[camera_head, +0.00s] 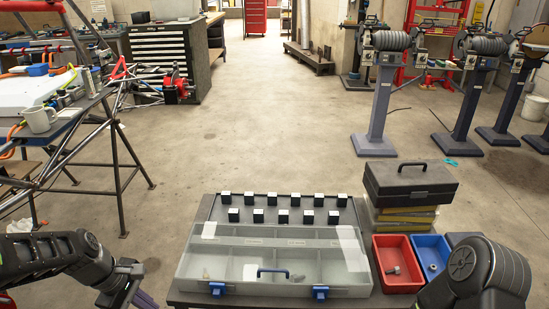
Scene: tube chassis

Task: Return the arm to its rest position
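My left arm comes in at the lower left. Its gripper (143,298) points down at the bottom edge, left of the work table, with only part of its purple fingers showing. I cannot tell whether it is open or shut, and I see nothing held in it. My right arm (482,272) shows at the lower right as a dark, bent link in front of the bins. Its gripper is out of the picture.
A clear-lidded organizer case (340,268) lies on the table, with rows of small black-and-white blocks behind it. A red bin (398,287) and a blue bin (431,241) hold metal parts. A dark toolbox (410,185) stands behind them. A tube frame (113,150) stands left; open floor lies beyond.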

